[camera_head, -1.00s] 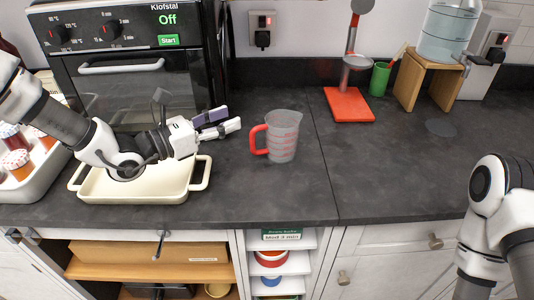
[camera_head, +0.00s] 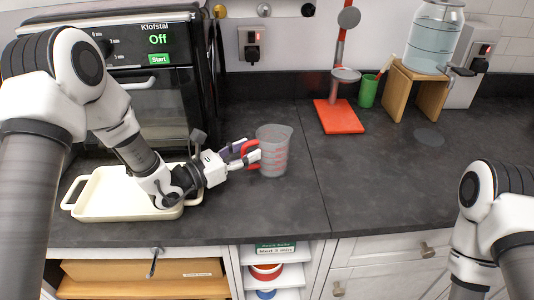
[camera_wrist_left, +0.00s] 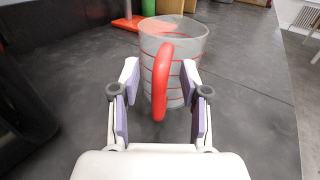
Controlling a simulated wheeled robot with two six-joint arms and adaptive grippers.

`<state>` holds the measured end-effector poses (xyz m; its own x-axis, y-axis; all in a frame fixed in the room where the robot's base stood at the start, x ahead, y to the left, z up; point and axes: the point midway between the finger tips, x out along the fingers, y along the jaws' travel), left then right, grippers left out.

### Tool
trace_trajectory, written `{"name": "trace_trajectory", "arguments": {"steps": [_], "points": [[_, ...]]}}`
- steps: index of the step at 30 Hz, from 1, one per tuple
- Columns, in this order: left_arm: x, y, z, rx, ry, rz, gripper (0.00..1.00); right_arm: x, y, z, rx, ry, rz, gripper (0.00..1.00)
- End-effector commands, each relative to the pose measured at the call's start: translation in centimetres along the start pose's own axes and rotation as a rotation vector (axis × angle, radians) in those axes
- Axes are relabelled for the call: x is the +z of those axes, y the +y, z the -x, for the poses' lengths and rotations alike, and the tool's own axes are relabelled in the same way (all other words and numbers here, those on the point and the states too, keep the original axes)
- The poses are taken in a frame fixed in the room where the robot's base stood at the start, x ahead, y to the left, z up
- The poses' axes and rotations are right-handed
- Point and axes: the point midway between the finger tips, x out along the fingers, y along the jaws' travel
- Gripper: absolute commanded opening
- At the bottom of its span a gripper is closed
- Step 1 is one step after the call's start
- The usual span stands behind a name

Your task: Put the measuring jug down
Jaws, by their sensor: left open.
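The measuring jug (camera_head: 274,153) is clear with red markings and a red handle. It stands upright on the dark worktop, right of the oven. My left gripper (camera_head: 249,155) is at the handle side of the jug. In the left wrist view, the jug (camera_wrist_left: 183,45) is straight ahead and its red handle (camera_wrist_left: 161,82) lies between the two open fingers (camera_wrist_left: 160,95). Both fingers look apart from the handle. My right arm shows at the right edge of the head view, but its gripper is out of the picture.
A cream baking dish (camera_head: 90,205) sits under my left forearm, in front of the oven (camera_head: 150,105). A red-based stand (camera_head: 339,117), a green cup (camera_head: 367,92) and a wooden stand (camera_head: 402,92) with a water dispenser (camera_head: 434,42) are behind right. The worktop right of the jug is clear.

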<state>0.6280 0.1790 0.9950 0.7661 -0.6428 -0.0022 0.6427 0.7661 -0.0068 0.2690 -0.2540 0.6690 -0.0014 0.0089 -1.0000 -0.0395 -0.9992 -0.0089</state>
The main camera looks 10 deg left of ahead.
Motion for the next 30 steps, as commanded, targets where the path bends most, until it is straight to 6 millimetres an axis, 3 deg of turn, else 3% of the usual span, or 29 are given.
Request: {"name": "trace_trajectory", "arguments": {"steps": [3, 4, 7, 8, 22, 30], "points": [[0.0, 0.0, 0.1, 0.001, 0.0, 0.0, 0.45, 0.0, 0.0, 0.0, 0.0, 0.0, 0.0, 0.4], [0.0, 0.0, 0.1, 0.001, 0.0, 0.0, 0.38, 0.0, 0.0, 0.0, 0.0, 0.0, 0.0, 0.4], [0.0, 0.0, 0.1, 0.001, 0.0, 0.0, 0.03, 0.0, 0.0, 0.0, 0.0, 0.0, 0.0, 0.4], [0.0, 0.0, 0.1, 0.001, 0.0, 0.0, 0.0, 0.0, 0.0, 0.0, 0.0, 0.0, 0.0, 0.4], [0.5, 0.1, 0.1, 0.001, -0.002, -0.002, 0.0, 0.0, 0.0, -0.2, 0.0, 0.0, 0.0, 0.4], [3.6, 0.0, 0.1, 0.001, -0.004, -0.004, 0.0, 0.0, 0.0, -1.0, 0.0, 0.0, 0.0, 0.4]]}}
